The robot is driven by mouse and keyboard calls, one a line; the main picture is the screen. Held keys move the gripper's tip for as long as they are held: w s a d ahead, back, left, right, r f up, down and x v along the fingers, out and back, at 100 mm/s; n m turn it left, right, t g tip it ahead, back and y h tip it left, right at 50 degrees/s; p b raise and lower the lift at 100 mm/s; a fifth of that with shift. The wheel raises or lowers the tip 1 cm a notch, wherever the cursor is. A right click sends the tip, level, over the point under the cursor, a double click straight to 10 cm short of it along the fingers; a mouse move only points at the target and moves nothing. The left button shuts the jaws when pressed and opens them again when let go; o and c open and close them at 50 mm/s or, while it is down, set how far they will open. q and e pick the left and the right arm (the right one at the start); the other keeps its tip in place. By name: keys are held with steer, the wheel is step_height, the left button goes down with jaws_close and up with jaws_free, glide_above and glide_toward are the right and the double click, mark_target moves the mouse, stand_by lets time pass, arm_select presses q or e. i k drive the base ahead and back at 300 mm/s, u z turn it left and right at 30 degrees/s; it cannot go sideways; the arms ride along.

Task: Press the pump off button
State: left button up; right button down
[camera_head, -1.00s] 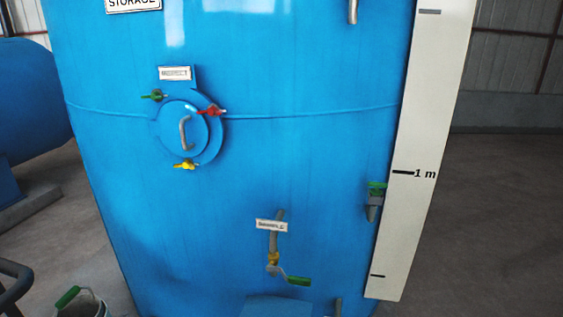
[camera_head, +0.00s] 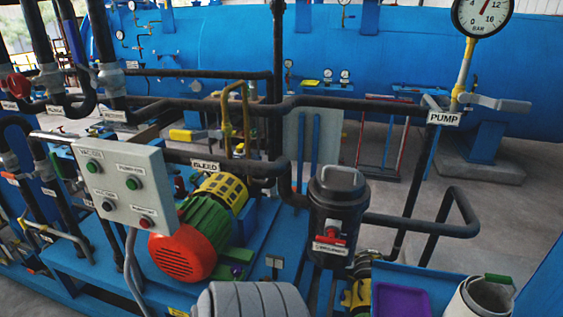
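A light grey control box (camera_head: 115,195) stands at the left in the head view, its face tilted toward me. It carries two green buttons, one at the upper left (camera_head: 94,166) and one at the upper right (camera_head: 133,184). Below them are a dark button (camera_head: 107,206) and a red button (camera_head: 145,222) at the lower right. Small labels sit by the buttons; the one above the red button seems to read pump off, but the print is too small to be sure.
A red, green and yellow pump motor (camera_head: 192,245) sits right of the box. A black filter canister (camera_head: 335,215) and dark pipes are further right. A pressure gauge (camera_head: 483,14) is at top right. A white bucket (camera_head: 478,300) stands at bottom right.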

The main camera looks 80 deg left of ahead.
mark_target(145, 223)
steer(key=u, duration=3.65)
